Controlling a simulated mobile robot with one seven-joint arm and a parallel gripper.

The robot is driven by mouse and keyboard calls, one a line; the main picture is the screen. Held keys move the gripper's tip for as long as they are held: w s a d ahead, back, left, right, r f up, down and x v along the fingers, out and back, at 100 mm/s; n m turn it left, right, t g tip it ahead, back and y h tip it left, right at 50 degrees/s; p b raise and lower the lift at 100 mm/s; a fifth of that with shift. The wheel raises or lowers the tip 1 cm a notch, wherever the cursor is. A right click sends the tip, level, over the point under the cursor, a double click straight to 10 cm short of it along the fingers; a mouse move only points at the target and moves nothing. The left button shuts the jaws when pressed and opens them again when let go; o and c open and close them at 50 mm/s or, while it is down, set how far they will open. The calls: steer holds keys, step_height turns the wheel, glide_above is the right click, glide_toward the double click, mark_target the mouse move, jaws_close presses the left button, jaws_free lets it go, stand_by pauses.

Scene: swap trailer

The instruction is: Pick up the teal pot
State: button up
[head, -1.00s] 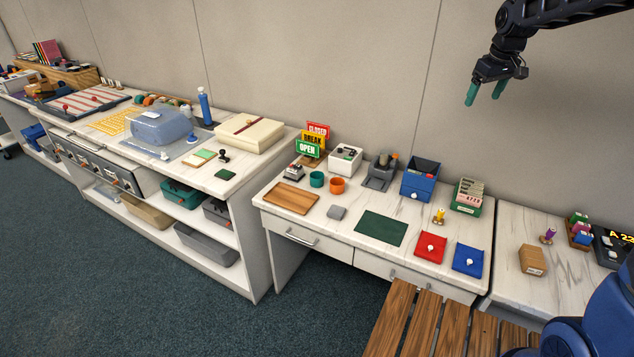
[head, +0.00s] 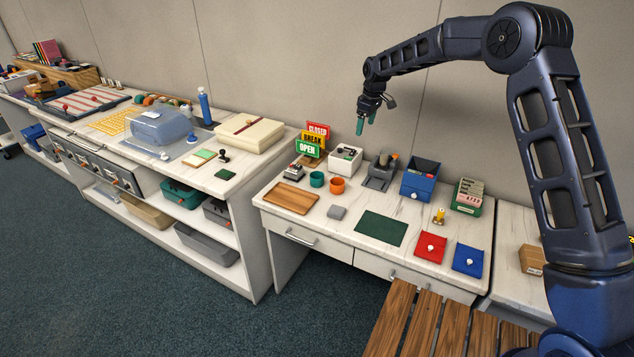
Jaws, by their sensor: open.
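The teal pot (head: 317,179) is a small round cup on the white desk, just left of the orange pot (head: 337,185). It stands behind the wooden tray and in front of the white box. My gripper (head: 364,124) has teal fingertips and points down. It is in the air above the back of the desk, higher than the pot and to its right in the picture. It appears empty and touches nothing. The fingers overlap from this side, so the gap between them hardly shows.
Near the pot are a wooden tray (head: 291,198), a grey stamp-like item (head: 293,173), a white box (head: 345,159) and upright signs (head: 312,143). A grey holder (head: 382,171) and blue box (head: 420,179) stand farther right. A green mat (head: 381,228) lies in front.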

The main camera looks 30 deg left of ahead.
mark_target(317, 177)
steer(key=s+a+f+n, duration=0.2)
steer(key=s+a+f, duration=0.1)
steer(key=a+f, duration=0.5)
steer(key=s+a+f+n, duration=0.1)
steer(key=s+a+f, duration=0.2)
steer(key=a+f, duration=0.45)
steer(key=shift+g, duration=0.4)
steer(key=shift+s+a+f, duration=0.2)
steer(key=shift+f, duration=1.6)
steer(key=shift+s+a+f, duration=0.15)
steer(key=shift+a+f, duration=0.05)
steer(key=shift+f, duration=1.55)
steer(key=shift+s+a+f, duration=0.2)
steer(key=shift+f, duration=1.6)
steer(key=c, duration=1.1)
steer(key=shift+o, duration=0.2)
